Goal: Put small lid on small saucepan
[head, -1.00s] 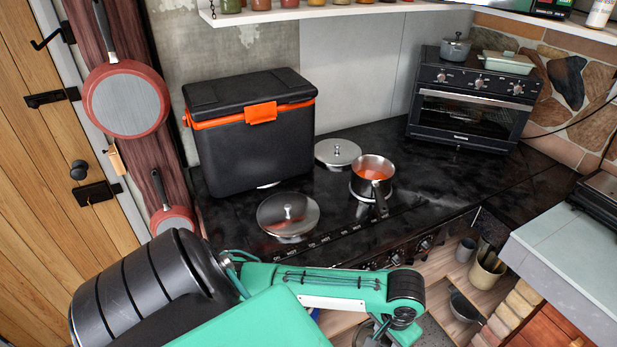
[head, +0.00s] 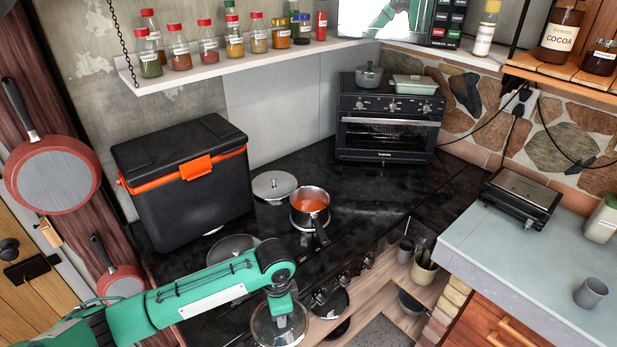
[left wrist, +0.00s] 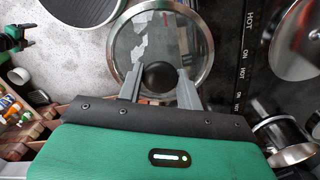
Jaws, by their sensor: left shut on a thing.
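My left gripper (head: 281,304) is shut on the dark knob of a round glass lid (head: 278,330) with a steel rim. It holds the lid in front of the stove's front edge. In the left wrist view the fingers (left wrist: 160,80) sit either side of the knob, with the lid (left wrist: 160,38) beyond. The small steel saucepan (head: 310,200) stands uncovered on the stove with orange-red contents, handle toward the front; it partly shows at the lower right of the left wrist view (left wrist: 284,133). A green and black part at that view's left edge (left wrist: 12,40) looks like my right gripper; its jaws are unclear.
A steel lid (head: 273,186) lies behind the saucepan. Another lid (head: 230,246) lies at the stove's left, partly behind my arm. A black cooler (head: 185,180) and a toaster oven (head: 388,125) stand at the back. A spice shelf (head: 200,68) hangs above. The stove right of the saucepan is clear.

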